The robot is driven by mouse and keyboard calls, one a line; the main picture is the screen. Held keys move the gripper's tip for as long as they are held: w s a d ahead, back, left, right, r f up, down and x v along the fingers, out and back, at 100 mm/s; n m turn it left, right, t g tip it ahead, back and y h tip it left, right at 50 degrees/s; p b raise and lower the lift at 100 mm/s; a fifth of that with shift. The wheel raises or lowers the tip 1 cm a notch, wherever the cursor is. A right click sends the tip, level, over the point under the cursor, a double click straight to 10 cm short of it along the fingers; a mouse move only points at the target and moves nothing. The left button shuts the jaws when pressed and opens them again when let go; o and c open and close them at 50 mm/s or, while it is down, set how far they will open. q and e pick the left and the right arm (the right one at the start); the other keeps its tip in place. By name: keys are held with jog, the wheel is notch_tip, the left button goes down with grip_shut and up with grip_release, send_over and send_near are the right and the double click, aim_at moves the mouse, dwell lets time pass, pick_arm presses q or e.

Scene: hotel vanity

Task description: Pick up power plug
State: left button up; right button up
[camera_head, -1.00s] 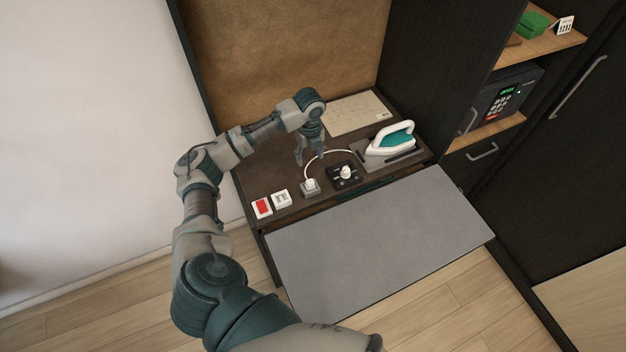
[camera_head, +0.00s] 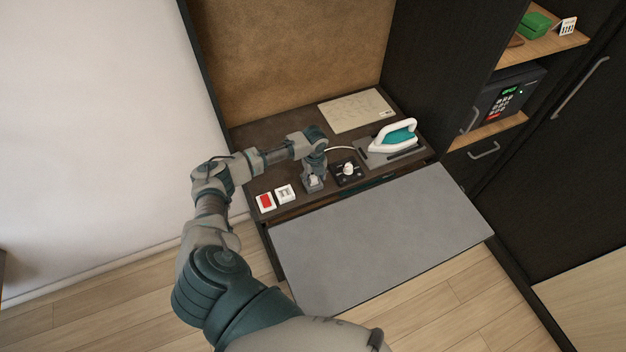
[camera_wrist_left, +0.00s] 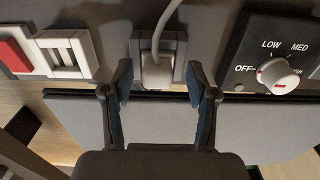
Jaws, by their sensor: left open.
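The power plug (camera_wrist_left: 157,68) is white with a white cord and stands at a grey socket block (camera_wrist_left: 178,45) on the vanity top. In the head view the plug (camera_head: 314,181) is partly covered by my left gripper (camera_head: 313,184), which is over it from above. In the left wrist view my left gripper (camera_wrist_left: 161,88) is open, with one finger on each side of the plug. I cannot tell whether either finger touches it. My right gripper is not in view.
A dial control (camera_head: 347,171) stands right of the plug, close to the gripper. A red switch (camera_head: 265,202) and a white switch (camera_head: 285,194) are to the left. A teal and white iron (camera_head: 395,137) sits at the right. A grey board (camera_head: 380,235) extends in front.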

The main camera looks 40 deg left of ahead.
aim_at(313, 177)
pick_arm(q)
jog(key=shift+d+r, duration=0.1)
jog(key=shift+d, duration=0.1)
jog(key=c, duration=0.4)
jog(key=shift+s+a, duration=0.1)
jog(key=shift+a, duration=0.25)
grip_shut()
jog(key=shift+a, duration=0.2)
jog(key=shift+d, duration=0.1)
jog(key=shift+d+r, duration=0.1)
jog(key=shift+r, duration=0.5)
notch_tip(313, 177, up, 2)
jog(key=shift+r+b, duration=0.1)
jog(key=shift+b, duration=0.3)
jog(key=w+d+r+p, duration=0.1)
jog(key=d+r, duration=0.1)
jog(key=d, duration=0.6)
jog(key=d+r+p, duration=0.2)
jog(key=d+r, duration=0.1)
jog(key=d, duration=0.5)
jog(key=shift+w+r, duration=0.25)
jog(key=shift+w, duration=0.15)
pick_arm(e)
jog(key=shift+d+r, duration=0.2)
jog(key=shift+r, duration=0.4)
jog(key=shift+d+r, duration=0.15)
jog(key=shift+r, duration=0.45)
